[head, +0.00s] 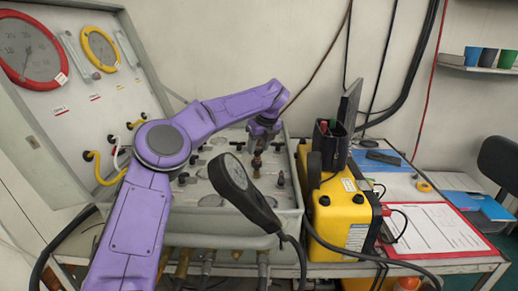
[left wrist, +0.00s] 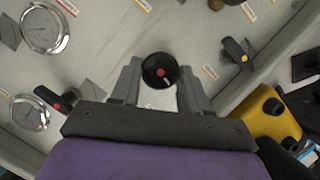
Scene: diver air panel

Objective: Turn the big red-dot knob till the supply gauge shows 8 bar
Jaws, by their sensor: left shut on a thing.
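In the left wrist view, a round black knob (left wrist: 159,71) with a small red mark and a white line sits on the grey panel. My left gripper (left wrist: 157,88) has one finger on each side of it and is shut on it. In the head view my left gripper (head: 257,150) points down at the panel; the knob itself is hard to make out there. Two round gauges, an upper one (left wrist: 44,28) and a lower one (left wrist: 30,110), lie at the left of the wrist view. Their readings are too small to tell, and I cannot tell which is supply. My right gripper is not in view.
A black lever with a red dot (left wrist: 56,101) and one with a yellow dot (left wrist: 238,51) flank the knob. A black-backed gauge on a hose (head: 243,190) stands before the panel. A yellow case (head: 343,215) is at right. The open lid carries red-ringed (head: 62,77) and yellow-ringed (head: 87,45) gauges.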

